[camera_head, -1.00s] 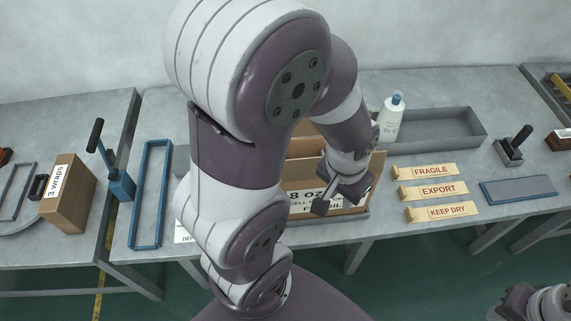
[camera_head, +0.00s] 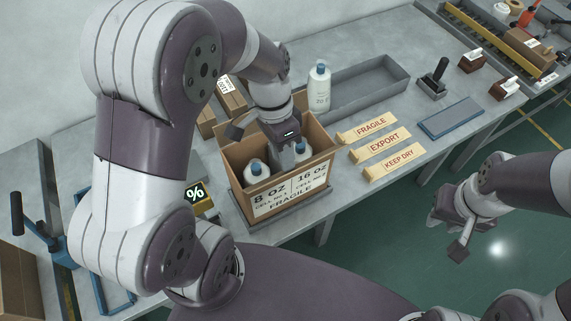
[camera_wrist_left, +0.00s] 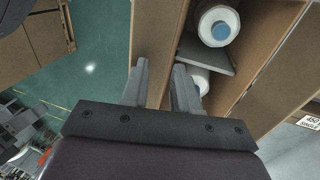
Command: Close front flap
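An open cardboard box (camera_head: 235,190) stands at the table's front edge in the head view. Its front carries 8 OZ, 16 OZ and FRAGILE labels. White bottles with blue caps stand inside; one bottle (camera_head: 255,172) shows at the left. My left gripper (camera_head: 286,162) is over the box. In the left wrist view its fingers (camera_wrist_left: 160,75) are spread, with a brown cardboard panel (camera_wrist_left: 158,30) visible between them; contact is not clear. I cannot tell where the front flap ends and the front wall begins.
A white bottle (camera_head: 319,92) and a grey tray (camera_head: 385,72) stand behind the box.

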